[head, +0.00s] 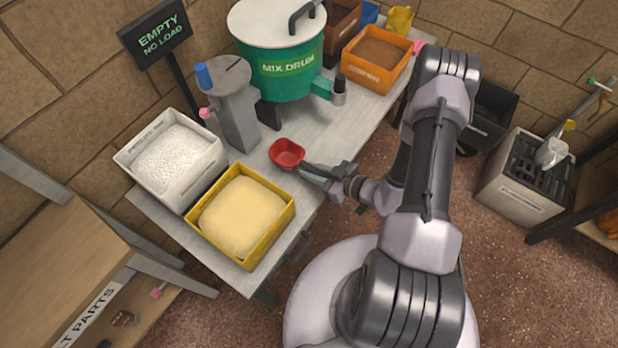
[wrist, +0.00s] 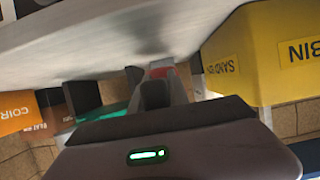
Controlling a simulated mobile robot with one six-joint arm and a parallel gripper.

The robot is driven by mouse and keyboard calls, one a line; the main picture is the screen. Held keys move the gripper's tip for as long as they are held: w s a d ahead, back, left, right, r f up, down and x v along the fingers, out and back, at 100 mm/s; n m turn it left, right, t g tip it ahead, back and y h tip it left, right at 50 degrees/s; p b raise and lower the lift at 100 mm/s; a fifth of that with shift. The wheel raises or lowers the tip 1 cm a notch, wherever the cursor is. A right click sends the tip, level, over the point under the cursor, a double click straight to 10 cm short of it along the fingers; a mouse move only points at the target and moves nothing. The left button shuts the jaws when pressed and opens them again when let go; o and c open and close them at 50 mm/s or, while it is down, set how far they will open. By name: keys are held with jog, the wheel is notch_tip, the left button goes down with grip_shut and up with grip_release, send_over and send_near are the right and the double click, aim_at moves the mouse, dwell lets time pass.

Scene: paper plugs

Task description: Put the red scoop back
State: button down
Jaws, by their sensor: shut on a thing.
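The red scoop (head: 286,152) shows as a red bowl over the grey bench, between the yellow bin and the green drum. My gripper (head: 310,171) reaches in from the right and is shut on the scoop's handle side; the fingers hide the handle. In the wrist view my gripper (wrist: 158,92) has a small bit of the red scoop (wrist: 162,70) beyond its fingers. I cannot tell whether the scoop touches the bench. The yellow sand bin (head: 264,249) stands to the lower left of the scoop.
A white bin (head: 204,182) of white grains stands left of the sand bin. A grey post fixture (head: 240,130) and the green mix drum (head: 288,76) stand behind the scoop. An orange bin (head: 374,76) is at the far end. The bench (head: 338,131) is clear right of the scoop.

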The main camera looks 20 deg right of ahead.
notch_tip(320, 180, down, 4)
jog(key=shift+f+b, duration=0.15)
jog(key=shift+b, duration=0.65)
jog(key=c, duration=1.3)
grip_release()
jog(key=shift+o, duration=0.2)
